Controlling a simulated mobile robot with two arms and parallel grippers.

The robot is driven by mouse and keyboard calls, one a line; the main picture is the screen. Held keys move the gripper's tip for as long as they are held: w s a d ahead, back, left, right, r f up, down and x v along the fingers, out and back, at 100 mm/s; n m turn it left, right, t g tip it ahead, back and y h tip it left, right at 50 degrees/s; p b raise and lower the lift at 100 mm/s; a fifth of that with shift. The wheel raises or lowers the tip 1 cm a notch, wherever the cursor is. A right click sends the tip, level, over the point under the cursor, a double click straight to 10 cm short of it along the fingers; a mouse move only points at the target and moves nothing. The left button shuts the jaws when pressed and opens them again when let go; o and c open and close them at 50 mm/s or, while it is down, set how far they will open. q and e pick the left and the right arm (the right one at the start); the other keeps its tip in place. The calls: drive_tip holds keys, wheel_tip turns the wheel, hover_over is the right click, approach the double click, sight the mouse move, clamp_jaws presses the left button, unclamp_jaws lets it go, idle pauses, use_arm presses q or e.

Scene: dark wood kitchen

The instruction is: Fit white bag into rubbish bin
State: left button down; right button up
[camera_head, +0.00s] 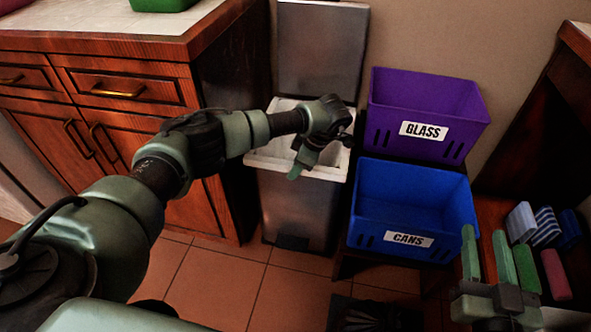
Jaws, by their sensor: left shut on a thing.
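The rubbish bin (297,205) is a tall metallic box with its lid (320,50) raised against the wall. The white bag (270,155) shows as white material around the inside of the bin's mouth; my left arm covers part of it. My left gripper (297,172) points down at the bin's mouth, near its front right edge, and is shut on the white bag; the exact contact is hard to see. My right gripper (487,246) is at the lower right, apart from the bin, with its fingers spread and nothing visible between them.
A purple GLASS crate (425,92) and a blue CANS crate (410,190) stand right of the bin. A wooden cabinet (120,100) is close on its left. Several sponges (547,228) lie at the right. A dark bag (375,316) lies low in front; tiled floor (235,280) is clear.

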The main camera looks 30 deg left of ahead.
use_arm(q)
drive_tip(key=shift+f, duration=0.1)
use_arm(e)
drive_tip(key=shift+r, duration=0.15)
use_arm(q)
drive_tip(key=shift+f, duration=0.2)
drive_tip(key=c, duration=1.2)
unclamp_jaws()
drive_tip(key=shift+c, duration=0.2)
use_arm(e)
drive_tip(key=shift+a+r+t+y, duration=0.15)
drive_tip(key=shift+r+t+y, duration=0.35)
drive_tip(key=shift+r, duration=0.4)
